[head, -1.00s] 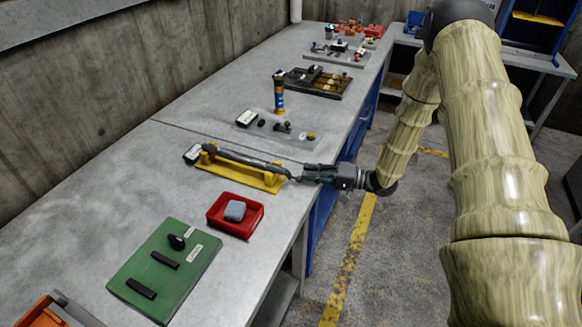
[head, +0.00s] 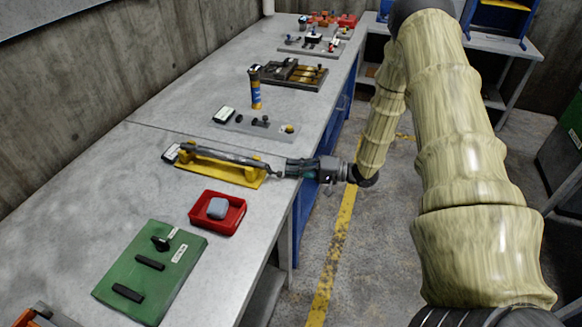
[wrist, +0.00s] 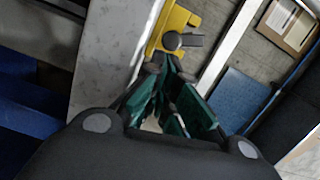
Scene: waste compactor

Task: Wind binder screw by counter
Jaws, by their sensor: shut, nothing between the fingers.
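A dark rod, apparently the binder screw (head: 225,157), lies across a yellow two-post stand (head: 247,180) on the bench. A small box with a pale face, perhaps the counter (head: 171,153), sits by its far left end. My gripper (head: 287,168) is at the stand's near right end, by the bench edge, roughly in line with the rod. In the wrist view my gripper's green-padded fingers (wrist: 172,70) are shut and empty, just short of a dark round knob with a short bar (wrist: 182,41) at the yellow stand. Whether they touch it I cannot tell.
A red tray (head: 204,224) with a grey block and a green board (head: 125,270) with black parts lie nearer on the bench. Beyond the stand are a grey plate (head: 232,127) with small parts and a blue-yellow cylinder (head: 255,93). The floor right of the bench is open.

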